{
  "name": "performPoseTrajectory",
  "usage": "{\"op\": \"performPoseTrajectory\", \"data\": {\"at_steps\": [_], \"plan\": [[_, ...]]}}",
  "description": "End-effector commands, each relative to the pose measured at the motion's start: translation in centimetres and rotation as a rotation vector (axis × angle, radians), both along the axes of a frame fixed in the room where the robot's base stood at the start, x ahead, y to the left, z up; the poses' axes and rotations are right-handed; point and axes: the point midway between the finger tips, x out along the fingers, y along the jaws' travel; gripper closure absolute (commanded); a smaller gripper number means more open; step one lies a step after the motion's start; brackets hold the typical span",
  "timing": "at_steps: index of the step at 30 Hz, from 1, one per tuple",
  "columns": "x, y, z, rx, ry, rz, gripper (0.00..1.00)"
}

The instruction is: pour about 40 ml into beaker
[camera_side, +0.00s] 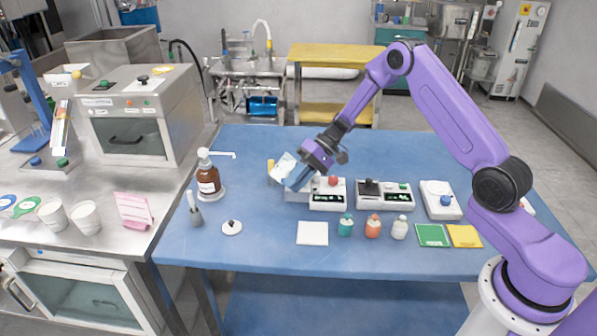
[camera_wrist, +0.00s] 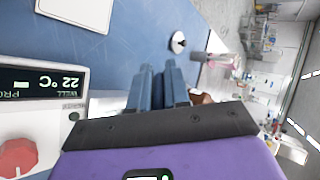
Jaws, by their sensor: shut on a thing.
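In the wrist view my blue gripper fingers (camera_wrist: 163,82) are close together, and the held container cannot be made out there. I cannot tell which thing is the task's beaker; a small yellow object (camera_side: 270,165) shows partly beside the held container.
A brown pump bottle (camera_side: 208,180) stands to the left on the blue table (camera_side: 270,258). A second instrument (camera_side: 384,195) and a small scale-like device (camera_side: 440,200) are to the right. Several small bottles, a white pad (camera_side: 312,233) and a round white dish (camera_side: 232,228) lie in front.

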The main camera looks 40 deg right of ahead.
Motion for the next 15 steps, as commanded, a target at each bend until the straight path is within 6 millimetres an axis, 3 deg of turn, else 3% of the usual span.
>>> {"op": "performPoseTrajectory", "data": {"at_steps": [15], "plan": [[0.03, -0.02, 0.45, 0.090, -0.014, 0.004, 1.00]]}}
